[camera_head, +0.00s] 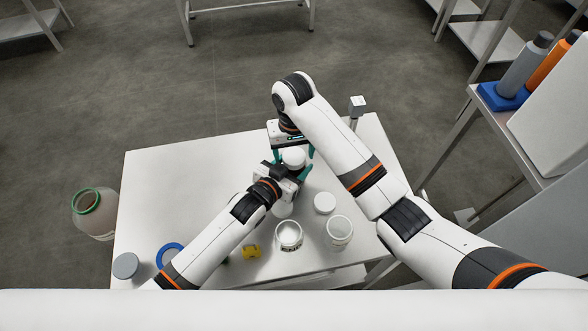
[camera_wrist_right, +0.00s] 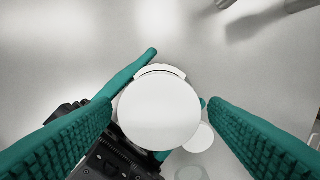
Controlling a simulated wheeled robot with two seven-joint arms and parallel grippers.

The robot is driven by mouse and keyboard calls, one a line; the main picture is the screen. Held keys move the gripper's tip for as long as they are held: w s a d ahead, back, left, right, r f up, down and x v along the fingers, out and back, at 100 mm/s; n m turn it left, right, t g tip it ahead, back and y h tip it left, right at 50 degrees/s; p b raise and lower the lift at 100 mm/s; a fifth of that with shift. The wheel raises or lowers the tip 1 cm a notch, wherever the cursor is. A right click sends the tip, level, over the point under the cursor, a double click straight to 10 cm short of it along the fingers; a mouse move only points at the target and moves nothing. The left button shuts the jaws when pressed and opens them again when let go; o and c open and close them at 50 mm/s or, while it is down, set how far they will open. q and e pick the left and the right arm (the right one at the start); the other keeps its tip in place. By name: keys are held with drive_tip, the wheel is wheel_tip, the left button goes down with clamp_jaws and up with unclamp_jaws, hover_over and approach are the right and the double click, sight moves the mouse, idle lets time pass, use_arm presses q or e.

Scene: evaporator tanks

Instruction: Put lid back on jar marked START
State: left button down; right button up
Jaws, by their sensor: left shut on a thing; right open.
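A white round lid (camera_head: 293,157) sits at the top of a white jar, mostly hidden, in the grip of my left gripper (camera_head: 291,173). In the right wrist view the lid (camera_wrist_right: 158,108) lies between the teal fingers of my open right gripper (camera_wrist_right: 160,110), with gaps on both sides. The left gripper's teal fingers show below the lid, around the jar. Whether the lid is seated or loose cannot be told. An open jar (camera_head: 289,231) with dark lettering and another open jar (camera_head: 339,229) stand near the table's front. No label is readable as START.
A loose white lid (camera_head: 325,203) lies beside the open jars on the white table (camera_head: 160,190). A yellow item (camera_head: 251,252), a blue ring (camera_head: 165,252) and a grey lidded container (camera_head: 125,264) are at the front. A green-rimmed jar (camera_head: 95,216) stands left of the table.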

drive_tip(key=c, duration=1)
drive_tip(key=o, duration=1.1)
drive_tip(key=shift+r, duration=0.15)
drive_tip(key=r, duration=0.8)
drive_tip(key=shift+w, duration=0.2)
drive_tip(key=shift+s+r, duration=0.2)
drive_tip(key=shift+r, duration=1.65)
use_arm(q)
drive_tip(key=shift+c, duration=1.6)
unclamp_jaws()
